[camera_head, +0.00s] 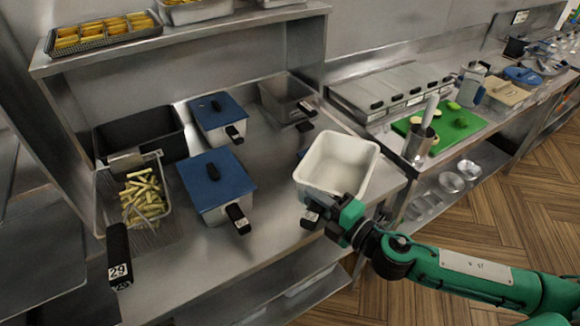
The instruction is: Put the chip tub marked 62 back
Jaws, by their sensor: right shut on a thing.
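A white, open, empty-looking tub (335,163) is in the middle right of the head view, over the right end of the steel counter. My right gripper (346,216) is at its near side and is shut on it. The tub looks raised above the counter, tilted a little. I cannot read a 62 on it. A dark handle end with a pale label (312,217) shows just below the tub; I cannot tell what it belongs to. My left gripper is not in view.
Two blue-lidded pans (216,182) stand on the counter (262,228) left of the tub. A wire basket of chips (147,197), handle marked 29, is further left. An open steel pan (287,96) stands behind. A green board (438,128) lies right.

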